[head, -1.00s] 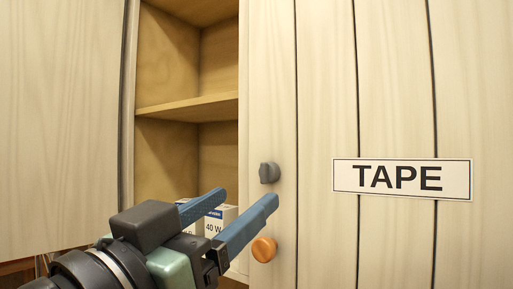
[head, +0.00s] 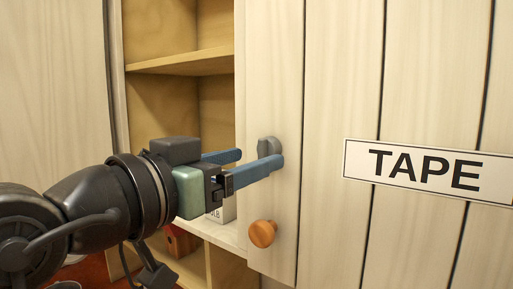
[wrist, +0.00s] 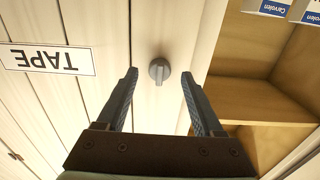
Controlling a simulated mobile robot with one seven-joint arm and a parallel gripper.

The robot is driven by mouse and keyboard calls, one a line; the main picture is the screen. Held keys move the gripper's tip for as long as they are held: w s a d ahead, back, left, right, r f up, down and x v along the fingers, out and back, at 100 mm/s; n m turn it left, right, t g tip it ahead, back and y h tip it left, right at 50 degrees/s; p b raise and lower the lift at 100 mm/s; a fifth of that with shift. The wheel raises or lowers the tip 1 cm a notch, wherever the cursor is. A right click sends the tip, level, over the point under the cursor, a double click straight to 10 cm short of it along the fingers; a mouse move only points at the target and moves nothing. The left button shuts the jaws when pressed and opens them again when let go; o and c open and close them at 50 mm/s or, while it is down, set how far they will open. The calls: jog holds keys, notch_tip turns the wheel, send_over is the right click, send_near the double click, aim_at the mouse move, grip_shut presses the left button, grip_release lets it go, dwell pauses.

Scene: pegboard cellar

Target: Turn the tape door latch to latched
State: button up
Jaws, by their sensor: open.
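The grey latch knob (head: 268,146) sits on the pale wooden door (head: 330,120), near its left edge, left of the TAPE sign (head: 428,170). In the wrist view the latch (wrist: 159,71) is round with a raised bar, which lies roughly along the picture's vertical. My gripper (head: 258,163), with blue fingers, is open and empty in front of the door. In the wrist view the fingers (wrist: 158,80) point toward the latch, one on each side with clear gaps. In the head view the near finger overlaps the latch's lower part.
An orange round knob (head: 262,233) is on the door below the latch. Open shelves (head: 180,64) lie left of the door. Small boxes (wrist: 268,7) stand on a shelf. Another pale door panel (head: 55,80) is at the far left.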

jog(key=shift+x, duration=1.2)
grip_shut()
